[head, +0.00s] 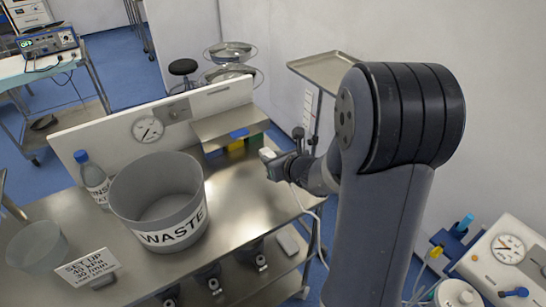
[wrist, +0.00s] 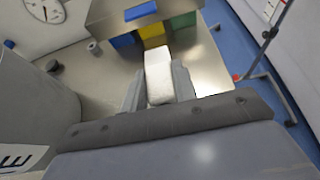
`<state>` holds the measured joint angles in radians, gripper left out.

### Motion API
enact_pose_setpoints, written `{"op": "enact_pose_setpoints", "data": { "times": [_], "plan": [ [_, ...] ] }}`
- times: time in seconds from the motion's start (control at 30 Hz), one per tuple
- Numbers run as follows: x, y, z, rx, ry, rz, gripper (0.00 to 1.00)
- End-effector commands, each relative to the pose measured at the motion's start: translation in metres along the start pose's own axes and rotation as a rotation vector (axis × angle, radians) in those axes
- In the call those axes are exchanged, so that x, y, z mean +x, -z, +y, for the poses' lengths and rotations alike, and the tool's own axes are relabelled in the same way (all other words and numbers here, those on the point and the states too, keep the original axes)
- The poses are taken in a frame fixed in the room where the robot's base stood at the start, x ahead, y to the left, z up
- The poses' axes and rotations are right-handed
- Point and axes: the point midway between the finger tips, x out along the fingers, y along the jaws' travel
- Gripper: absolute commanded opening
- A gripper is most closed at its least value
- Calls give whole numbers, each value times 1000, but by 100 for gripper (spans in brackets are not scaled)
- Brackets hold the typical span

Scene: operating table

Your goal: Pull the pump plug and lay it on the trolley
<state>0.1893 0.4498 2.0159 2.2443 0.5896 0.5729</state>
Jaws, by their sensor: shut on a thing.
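The white plug (head: 267,153) is between the jaws of my gripper (head: 273,163), at the right end of the steel trolley (head: 240,195). A pale cord (head: 308,205) hangs from near the gripper down past the trolley's right edge. In the wrist view the plug (wrist: 158,75) is a white block gripped between both grey fingers (wrist: 157,92), over the bare steel top (wrist: 105,70). Whether it touches the top I cannot tell. A white unit with a gauge (head: 508,248), perhaps the pump, stands at the lower right.
On the trolley stand a grey WASTE bin (head: 125,200), a bottle (head: 93,178), a clear bowl (head: 38,250) and a set-up sign (head: 88,267). A raised shelf (head: 230,122) with blue, yellow and green blocks beneath is behind my gripper. Steel between bin and gripper is clear.

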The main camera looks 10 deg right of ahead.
Motion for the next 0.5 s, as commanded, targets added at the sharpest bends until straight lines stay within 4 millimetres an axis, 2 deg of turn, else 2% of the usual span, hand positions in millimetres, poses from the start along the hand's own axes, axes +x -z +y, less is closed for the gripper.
{"op": "enact_pose_setpoints", "data": {
  "times": [0.1, 0.5],
  "plan": [
    [8, 17, 0, 0, -1, 1, 0],
    [27, 57, 0, 0, -1, 1, 0]
  ]
}}
